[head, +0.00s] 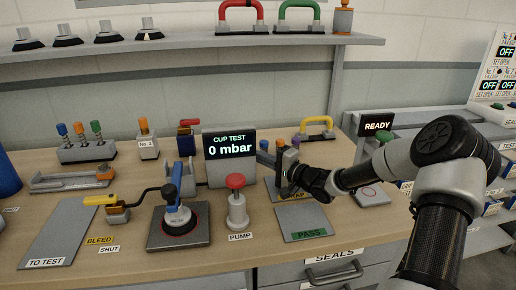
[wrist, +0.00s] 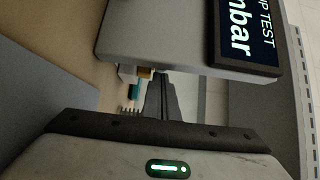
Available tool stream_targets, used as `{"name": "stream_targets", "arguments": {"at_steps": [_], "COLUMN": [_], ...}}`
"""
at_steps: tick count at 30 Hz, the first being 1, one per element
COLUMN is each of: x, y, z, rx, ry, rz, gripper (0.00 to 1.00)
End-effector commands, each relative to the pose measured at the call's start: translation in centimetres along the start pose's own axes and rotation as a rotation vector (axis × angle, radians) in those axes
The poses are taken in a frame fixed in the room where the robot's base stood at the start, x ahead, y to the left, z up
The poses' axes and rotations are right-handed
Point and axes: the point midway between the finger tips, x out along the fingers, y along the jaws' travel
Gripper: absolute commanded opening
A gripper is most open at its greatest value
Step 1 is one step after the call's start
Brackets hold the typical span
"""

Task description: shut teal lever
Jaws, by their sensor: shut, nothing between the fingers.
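A small teal piece (wrist: 135,90), possibly the teal lever, shows in the wrist view just left of my fingers, below a small orange-brown part. Most of it is hidden, and I cannot tell whether my fingers touch it. I cannot pick out a teal lever in the head view. My gripper (head: 264,158) is right of the CUP TEST display (head: 230,145), fingers pointing left. In the wrist view my gripper (wrist: 162,77) is shut and empty, its dark fingers together close under the display housing (wrist: 165,35).
The red-topped PUMP (head: 237,205) and a blue-handled suction cup (head: 178,212) stand left of my arm. A yellow-handled crank (head: 105,200) is farther left by the BLEED and SHUT labels. A shelf (head: 180,46) runs above.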

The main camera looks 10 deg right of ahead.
Motion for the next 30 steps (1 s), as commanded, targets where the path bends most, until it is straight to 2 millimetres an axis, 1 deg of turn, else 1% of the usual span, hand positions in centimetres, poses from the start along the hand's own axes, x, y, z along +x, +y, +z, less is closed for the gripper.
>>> {"name": "stream_targets", "arguments": {"at_steps": [1,5,15,19,23,30], "x": [0.1,0.0,0.0,-0.8,-2.8,-8.7], "y": [-0.6,-0.2,0.0,-0.1,-0.2,-0.2], "z": [0.4,0.9,0.8,0.7,0.7,0.7], "rx": [0.004,0.002,0.000,-0.001,0.000,0.000], "ry": [-0.002,-0.002,0.000,0.001,0.003,0.003], "rz": [0.000,0.000,-0.001,0.000,0.001,0.001], "gripper": [0.00,0.00,0.00,0.00,0.00,0.00]}}
